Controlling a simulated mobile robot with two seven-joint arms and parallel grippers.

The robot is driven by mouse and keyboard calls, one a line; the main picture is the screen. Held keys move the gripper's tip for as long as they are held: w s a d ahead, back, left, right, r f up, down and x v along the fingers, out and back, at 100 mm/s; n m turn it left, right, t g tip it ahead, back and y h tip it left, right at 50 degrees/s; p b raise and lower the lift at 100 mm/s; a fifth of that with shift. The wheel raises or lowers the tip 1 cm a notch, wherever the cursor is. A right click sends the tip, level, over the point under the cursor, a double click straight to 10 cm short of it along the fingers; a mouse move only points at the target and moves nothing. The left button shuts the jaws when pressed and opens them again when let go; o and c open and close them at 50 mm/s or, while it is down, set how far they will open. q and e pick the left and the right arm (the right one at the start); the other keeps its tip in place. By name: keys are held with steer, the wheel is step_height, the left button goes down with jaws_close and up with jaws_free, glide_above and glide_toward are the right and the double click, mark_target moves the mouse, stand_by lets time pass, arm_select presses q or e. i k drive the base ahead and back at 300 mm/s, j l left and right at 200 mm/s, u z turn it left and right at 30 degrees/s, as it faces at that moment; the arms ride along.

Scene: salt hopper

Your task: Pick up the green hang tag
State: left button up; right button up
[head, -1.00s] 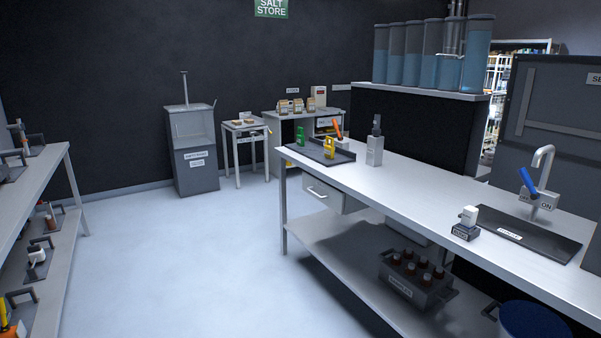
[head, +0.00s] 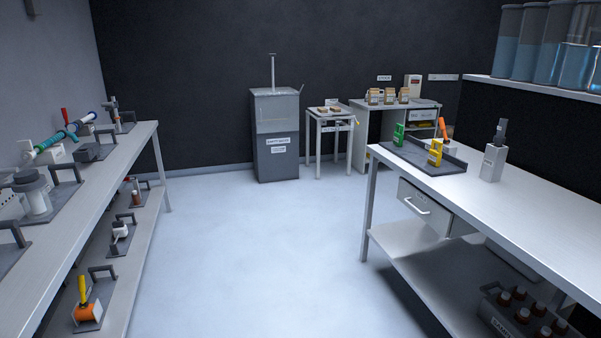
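A small green tag-like piece (head: 399,134) stands on a dark tray (head: 425,160) at the far end of the right-hand bench. It looks like the green hang tag, but it is too small to be sure. A yellow piece (head: 435,152) of similar shape stands just to its right and nearer on the same tray. Neither of my grippers is in view.
The right bench (head: 520,200) has a grey holder (head: 493,158) beside the tray and a drawer (head: 425,207) below. A left bench (head: 120,170) carries several fittings. A grey cabinet (head: 276,140) and small table (head: 330,120) stand at the back. The floor (head: 250,250) between is clear.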

mark_target(398, 137)
steer(key=i+u, duration=0.45)
steer(key=i, duration=1.15)
steer(key=i+z, duration=0.1)
steer(key=i, duration=0.7)
steer(key=i+j+z, duration=0.1)
steer(key=i, duration=0.75)
steer(key=i+z, duration=0.3)
steer(key=z, duration=0.15)
steer(key=i+j+z, duration=0.2)
steer(key=z, duration=0.25)
steer(key=i+j+z, duration=0.3)
steer(key=z, duration=0.15)
steer(key=i+j+z, duration=0.15)
steer(key=z, duration=0.35)
steer(key=i+j+z, duration=0.3)
steer(key=z, duration=0.15)
steer(key=i+j+z, duration=0.2)
steer(key=z, duration=0.3)
steer(key=j+z, duration=0.5)
steer(key=i+j+z, duration=0.1)
steer(key=j+z, duration=0.35)
